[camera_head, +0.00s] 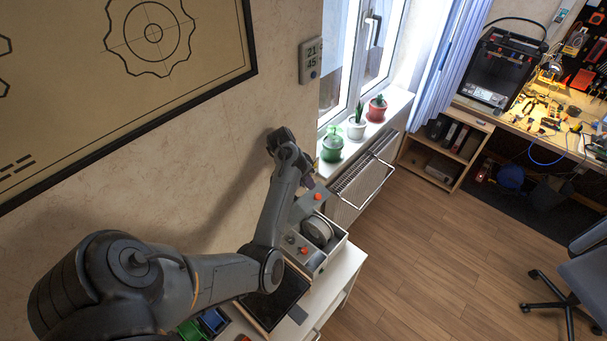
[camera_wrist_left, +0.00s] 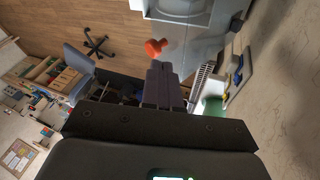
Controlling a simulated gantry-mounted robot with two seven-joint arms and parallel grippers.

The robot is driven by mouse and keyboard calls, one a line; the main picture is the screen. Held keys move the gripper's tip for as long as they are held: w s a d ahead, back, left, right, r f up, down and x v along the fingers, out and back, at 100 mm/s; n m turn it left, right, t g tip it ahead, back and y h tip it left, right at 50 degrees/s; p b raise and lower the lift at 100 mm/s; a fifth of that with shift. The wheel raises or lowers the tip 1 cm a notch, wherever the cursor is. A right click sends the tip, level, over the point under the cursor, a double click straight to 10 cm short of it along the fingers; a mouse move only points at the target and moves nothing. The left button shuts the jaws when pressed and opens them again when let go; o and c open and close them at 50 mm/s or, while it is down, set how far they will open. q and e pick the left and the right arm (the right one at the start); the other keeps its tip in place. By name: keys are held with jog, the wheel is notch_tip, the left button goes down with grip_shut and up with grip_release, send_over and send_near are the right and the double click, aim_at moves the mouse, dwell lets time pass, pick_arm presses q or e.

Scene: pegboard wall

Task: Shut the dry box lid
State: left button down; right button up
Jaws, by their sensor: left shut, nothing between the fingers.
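The dry box (camera_head: 330,262) is a grey box on the white cabinet, with a round spool (camera_head: 317,231) inside. It stands open. Its lid (camera_head: 303,207) is raised on the wall side and carries an orange-red knob (camera_head: 318,197). My left gripper (camera_head: 307,180) is beside the raised lid, partly hidden by its own wrist. In the left wrist view its dark fingers (camera_wrist_left: 162,84) are shut and empty, close to the orange knob (camera_wrist_left: 155,47); I cannot tell if they touch the lid. My right gripper is not in view.
A windowsill with potted plants, including a green pot (camera_head: 332,146), and a radiator (camera_head: 358,187) lie just beyond the box. A dark tray (camera_head: 274,303) sits on the cabinet in front of it. The wall is close on the left.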

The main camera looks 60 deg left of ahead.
aim_at(306, 204)
pick_arm(q)
jog(key=shift+x, duration=1.4)
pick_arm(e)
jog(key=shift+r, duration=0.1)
pick_arm(q)
jog(key=shift+w, duration=0.1)
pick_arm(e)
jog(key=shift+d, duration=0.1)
